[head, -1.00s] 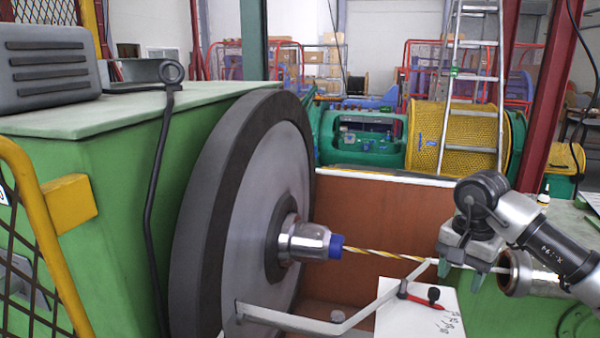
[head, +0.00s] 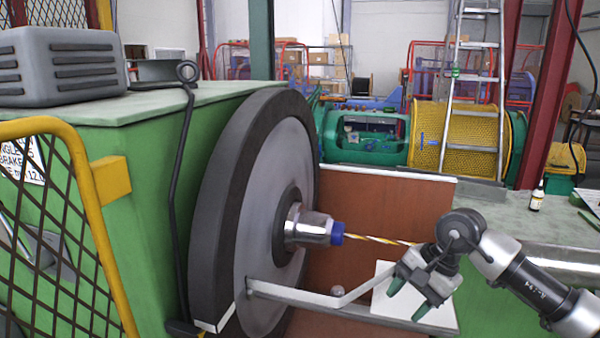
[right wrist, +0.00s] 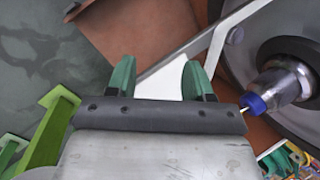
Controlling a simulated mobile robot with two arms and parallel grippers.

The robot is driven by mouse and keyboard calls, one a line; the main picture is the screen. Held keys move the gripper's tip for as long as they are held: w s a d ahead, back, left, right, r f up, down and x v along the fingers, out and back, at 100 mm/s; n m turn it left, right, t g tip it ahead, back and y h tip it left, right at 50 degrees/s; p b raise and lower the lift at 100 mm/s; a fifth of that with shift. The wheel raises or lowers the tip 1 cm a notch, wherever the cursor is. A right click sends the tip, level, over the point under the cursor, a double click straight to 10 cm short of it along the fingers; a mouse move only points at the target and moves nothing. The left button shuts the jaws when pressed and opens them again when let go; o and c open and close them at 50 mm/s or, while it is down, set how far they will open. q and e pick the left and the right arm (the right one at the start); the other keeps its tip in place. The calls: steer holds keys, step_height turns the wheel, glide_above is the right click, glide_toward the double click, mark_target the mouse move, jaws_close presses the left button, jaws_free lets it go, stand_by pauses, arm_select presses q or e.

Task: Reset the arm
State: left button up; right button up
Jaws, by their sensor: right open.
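My right gripper (head: 407,296) is in the right part of the head view, in front of a white sheet or plate (head: 381,301) and near a grey metal bracket arm (head: 305,293). Its green fingers are apart and nothing shows between them. In the right wrist view its two green fingertips (right wrist: 156,75) stand apart, with the bracket and white surface behind them. My left gripper is not in view.
A large dark wheel (head: 214,210) carries a metal chuck with a blue tip (head: 337,233). A yellow-white strand (head: 375,239) runs from it, passing behind my right gripper. A yellow mesh guard (head: 60,215) stands at left. A small bottle (head: 537,197) stands at right.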

steer(key=s+a+r+m+t+y, duration=0.2)
steer(key=s+a+m+t+y, duration=0.1)
steer(key=a+m+y, duration=0.5)
steer(key=s+a+r+m+t+y, duration=0.25)
steer(key=s+a+m+y, duration=0.2)
steer(key=a+y, duration=0.35)
steer(key=s+d+f+n+t+h, duration=0.3)
steer(key=d+f+n+h, duration=0.55)
steer(key=n, duration=0.85)
steer(key=d+f+n+t+h, duration=0.6)
steer(key=n+h, duration=0.6)
steer(key=n, duration=0.4)
steer(key=s+d+f+m+g, duration=0.1)
steer(key=s+f+m+g, duration=0.4)
steer(key=s, duration=0.5)
steer(key=s+d+f+m+g, duration=0.1)
steer(key=s+f+m+g, duration=0.3)
steer(key=s+f+g, duration=0.45)
step_height(320, 180, down, 26)
steer(key=s, duration=0.3)
steer(key=s+d+f, duration=0.3)
steer(key=s+f, duration=1.1)
steer(key=s, duration=0.1)
steer(key=shift+s+f+n+b, duration=0.15)
steer(key=shift+f+n+b, duration=0.2)
steer(key=shift+n+b, duration=0.1)
